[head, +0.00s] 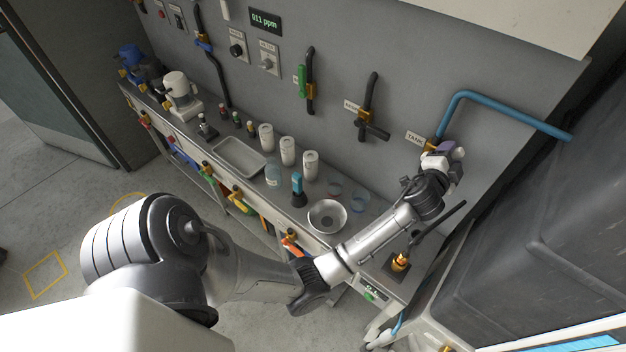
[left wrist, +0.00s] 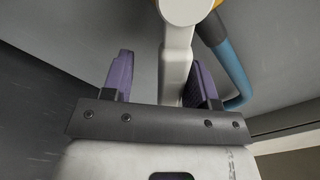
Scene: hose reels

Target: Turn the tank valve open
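The tank valve sits on the wall by the TANK label (head: 414,137), where the blue pipe (head: 500,103) begins. In the head view my left gripper (head: 448,155) is at the valve and hides most of it. In the left wrist view a pale lever with a round end (left wrist: 176,60) stands between the two purple fingers of my left gripper (left wrist: 162,80). The fingers are apart, with a clear gap on the left side of the lever. The right finger is close to the lever; I cannot tell whether it touches. The blue pipe (left wrist: 236,72) runs behind. My right gripper is not in view.
Below stands a narrow bench with a metal bowl (head: 327,216), white canisters (head: 288,151) and a tray (head: 240,158). A brass valve with a dark lever (head: 401,262) is under my left forearm. A large dark tank-like body (head: 560,210) fills the right side.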

